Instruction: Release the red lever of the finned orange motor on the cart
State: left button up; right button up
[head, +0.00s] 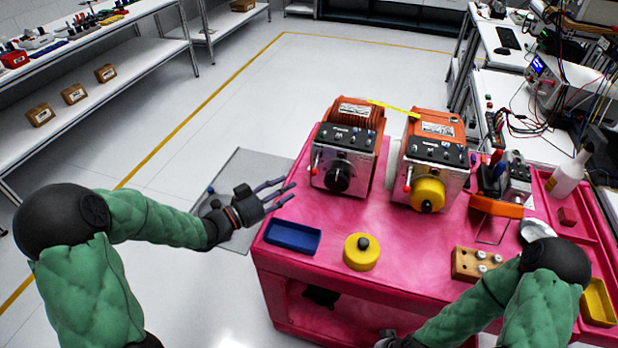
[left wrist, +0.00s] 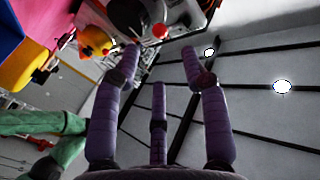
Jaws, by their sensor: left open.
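The finned orange motor (head: 354,127) stands at the left of the pink cart top, with a grey front panel and a black round hub (head: 337,176). In the left wrist view a red lever tip (left wrist: 160,31) shows just beyond my fingertips. My left gripper (head: 284,192) is open and empty, left of the motor, with its purple fingers pointing toward it and apart from the lever. My right gripper (head: 396,342) is mostly cut off at the bottom edge, and its fingers are hidden.
A second orange motor (head: 438,128) with a yellow hub and its own red lever stands to the right. A blue tray (head: 292,237), a yellow disc (head: 361,257) and a wooden block (head: 464,265) lie near the pink cart's (head: 335,262) front. The floor left of the cart is open.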

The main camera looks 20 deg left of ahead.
aim_at(316, 166)
pick_arm(q)
jog(key=b+x, duration=0.2)
jog(key=x, duration=0.6)
grip_shut()
